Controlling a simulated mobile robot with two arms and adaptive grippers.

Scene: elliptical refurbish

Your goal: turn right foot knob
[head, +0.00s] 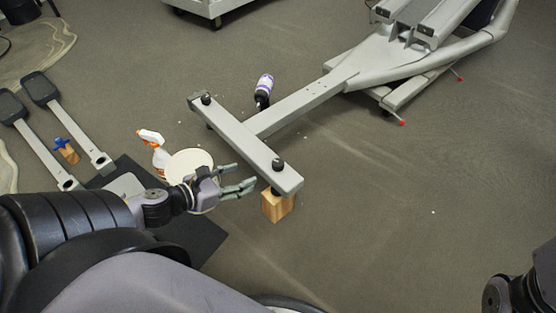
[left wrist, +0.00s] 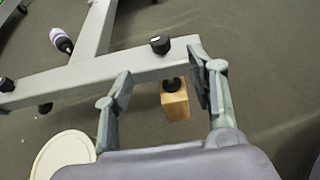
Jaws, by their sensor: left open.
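The grey crossbar (head: 238,139) of the elliptical frame runs diagonally, with a black knob on top near each end. The near knob (head: 278,164) also shows in the left wrist view (left wrist: 160,44). Below this end, a black foot (left wrist: 172,84) stands over a wooden block (head: 278,207). The far knob (head: 206,99) is at the other end. My left gripper (head: 246,176) is open and empty, just left of the bar's near end. In the left wrist view its fingers (left wrist: 160,68) spread to either side of the foot and block, without visible contact. My right gripper's fingers are not seen.
A white round lid or disc (head: 188,164) and an orange-white spray bottle (head: 155,150) are beside my left arm. A purple-labelled bottle (head: 264,88) lies by the frame. Pedal arms (head: 62,118) lie at left. The floor to the right is mostly clear.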

